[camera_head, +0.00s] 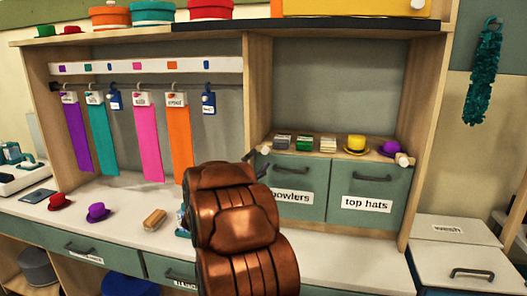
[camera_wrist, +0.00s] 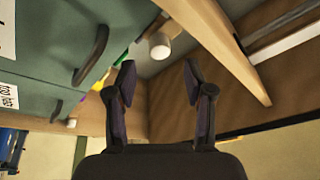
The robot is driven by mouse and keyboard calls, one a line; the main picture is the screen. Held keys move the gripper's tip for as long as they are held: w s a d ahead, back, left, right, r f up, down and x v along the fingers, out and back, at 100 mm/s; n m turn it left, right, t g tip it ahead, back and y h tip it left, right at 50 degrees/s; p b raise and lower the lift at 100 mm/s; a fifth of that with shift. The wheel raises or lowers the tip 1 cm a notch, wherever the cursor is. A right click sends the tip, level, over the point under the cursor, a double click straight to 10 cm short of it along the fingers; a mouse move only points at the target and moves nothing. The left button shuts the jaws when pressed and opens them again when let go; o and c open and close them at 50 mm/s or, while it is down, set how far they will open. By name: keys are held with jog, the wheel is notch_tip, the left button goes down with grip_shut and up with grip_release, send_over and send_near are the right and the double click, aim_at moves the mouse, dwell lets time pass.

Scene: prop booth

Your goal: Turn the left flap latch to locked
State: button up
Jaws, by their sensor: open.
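My gripper (camera_wrist: 158,72) is open and empty, with a gap to the knob. In the head view my arm hides most of the gripper. The right latch (camera_head: 403,159) is a pale knob with a wooden bar by the top hats flap (camera_head: 366,192).
A wooden post (camera_wrist: 215,40) stands close beside the knob. Flap handles (camera_head: 372,178) stick out. Small hats, including a yellow one (camera_head: 356,145), stand on the shelf above the flaps. Coloured strips (camera_head: 146,135) hang at left. The counter (camera_head: 340,262) is clear at right.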

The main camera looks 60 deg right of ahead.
aim_at(264, 152)
jog(key=shift+p+x, duration=0.5)
jog(key=shift+x, duration=2.05)
grip_shut()
